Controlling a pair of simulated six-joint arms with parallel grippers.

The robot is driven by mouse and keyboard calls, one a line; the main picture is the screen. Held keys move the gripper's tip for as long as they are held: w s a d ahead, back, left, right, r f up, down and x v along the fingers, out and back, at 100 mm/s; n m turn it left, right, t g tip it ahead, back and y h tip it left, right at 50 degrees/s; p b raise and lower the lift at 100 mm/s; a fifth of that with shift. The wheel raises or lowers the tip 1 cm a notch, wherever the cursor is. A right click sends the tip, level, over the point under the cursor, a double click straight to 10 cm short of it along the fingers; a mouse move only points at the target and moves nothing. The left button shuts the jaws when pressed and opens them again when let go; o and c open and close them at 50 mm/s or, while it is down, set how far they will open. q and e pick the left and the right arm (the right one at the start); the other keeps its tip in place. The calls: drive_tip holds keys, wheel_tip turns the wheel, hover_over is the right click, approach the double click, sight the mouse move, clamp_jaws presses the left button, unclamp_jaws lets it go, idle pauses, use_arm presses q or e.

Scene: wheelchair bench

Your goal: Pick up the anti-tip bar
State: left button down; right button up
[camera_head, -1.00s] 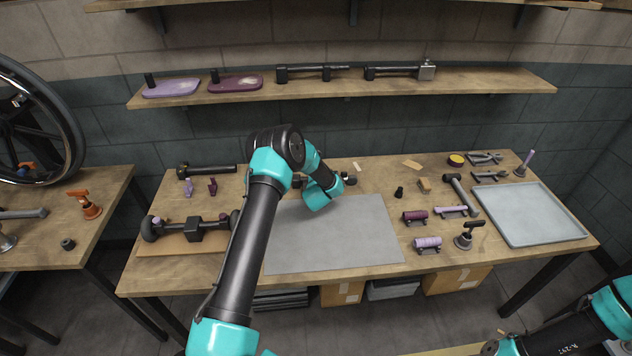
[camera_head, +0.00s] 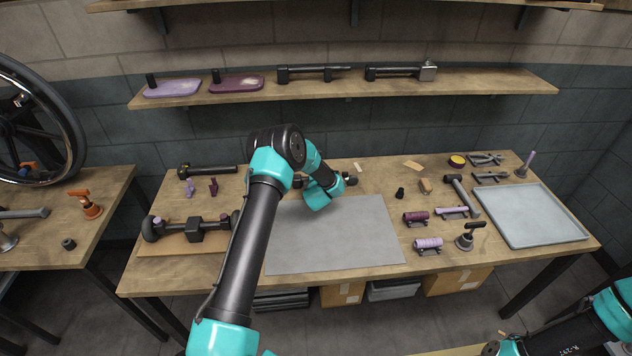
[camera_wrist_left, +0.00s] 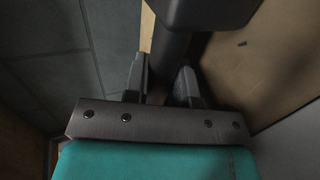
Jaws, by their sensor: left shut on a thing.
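A dark bar with a thick black end block, which I take to be the anti-tip bar (camera_wrist_left: 172,52), runs between the fingers of my left gripper (camera_wrist_left: 161,82) in the left wrist view. The gripper is shut on it. In the head view, dark ends of this bar (camera_head: 351,181) show on both sides of my teal left wrist, near the back edge of the bench. The wrist hides the fingers and the middle of the bar there. I cannot tell whether the bar touches the bench. Part of my right arm shows at the lower right; its gripper is not in view.
A grey mat (camera_head: 335,240) lies clear in the bench middle. A caster-like assembly (camera_head: 192,230) and a black bar (camera_head: 208,170) lie left. Purple grips (camera_head: 428,243), a hammer (camera_head: 461,193) and a grey tray (camera_head: 530,217) are right. A shelf (camera_head: 460,82) hangs above.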

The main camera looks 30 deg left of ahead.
use_arm(q)
drive_tip(key=shift+r, duration=0.5)
wheel_tip(320, 180, up, 3)
drive_tip(key=shift+f, duration=0.15)
drive_tip(key=s+d, duration=0.2)
drive_tip(key=s, duration=0.2)
drive_tip(key=s+d, duration=0.3)
drive_tip(key=s, duration=0.2)
drive_tip(key=s+d+r, duration=0.1)
drive_tip(key=s+d, duration=0.2)
drive_tip(key=s, duration=0.1)
drive_tip(key=shift+s+d, duration=0.2)
drive_tip(key=shift+s, duration=0.1)
drive_tip(key=shift+d, duration=0.1)
